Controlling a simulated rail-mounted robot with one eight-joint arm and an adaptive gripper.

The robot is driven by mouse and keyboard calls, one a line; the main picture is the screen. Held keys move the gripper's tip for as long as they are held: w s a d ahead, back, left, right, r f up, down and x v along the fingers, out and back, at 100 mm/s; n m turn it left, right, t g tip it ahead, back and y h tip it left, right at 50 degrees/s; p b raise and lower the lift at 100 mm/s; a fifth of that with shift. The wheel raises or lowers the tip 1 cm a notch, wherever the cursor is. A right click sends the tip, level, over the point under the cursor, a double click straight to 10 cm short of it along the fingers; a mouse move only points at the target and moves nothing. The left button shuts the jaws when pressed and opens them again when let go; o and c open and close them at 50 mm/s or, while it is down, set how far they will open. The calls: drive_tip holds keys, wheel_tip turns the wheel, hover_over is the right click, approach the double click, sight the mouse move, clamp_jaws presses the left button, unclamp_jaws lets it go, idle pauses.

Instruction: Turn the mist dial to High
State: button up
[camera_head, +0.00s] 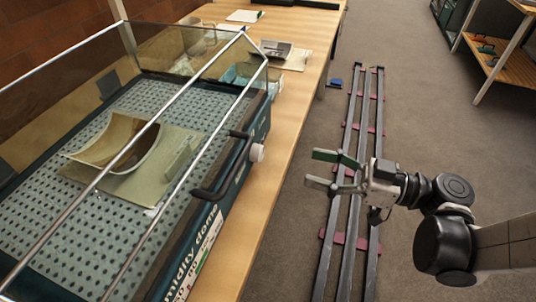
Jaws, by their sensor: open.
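The humidity dome (60,258) stands on the table, a dark base under a clear cover with metal edges. A small pale round knob (257,152), which looks like the mist dial, sticks out from its right side near a black handle (222,180). The dial's markings and setting are too small to read. My gripper (316,169) is open and empty, to the right of the knob and apart from it, over the floor rails. Its two fingers point left toward the dome.
A shelf (510,66) stands at the upper right.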

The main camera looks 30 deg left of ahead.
sight(263, 154)
drive_tip(key=a, duration=0.3)
drive_tip(key=s+a+b, duration=0.1)
drive_tip(key=a, duration=0.6)
drive_tip(key=shift+s+a+b, duration=0.35)
drive_tip(key=shift+s+b, duration=0.05)
drive_tip(key=c, duration=1.1)
drive_tip(key=shift+c, duration=0.2)
drive_tip(key=shift+m, duration=0.5)
drive_tip(key=m+b, duration=0.1)
drive_tip(key=m, duration=0.2)
drive_tip(key=shift+f+m, duration=0.1)
drive_tip(key=shift+m, duration=0.3)
drive_tip(key=shift+m+b, duration=0.3)
drive_tip(key=shift+m, duration=2)
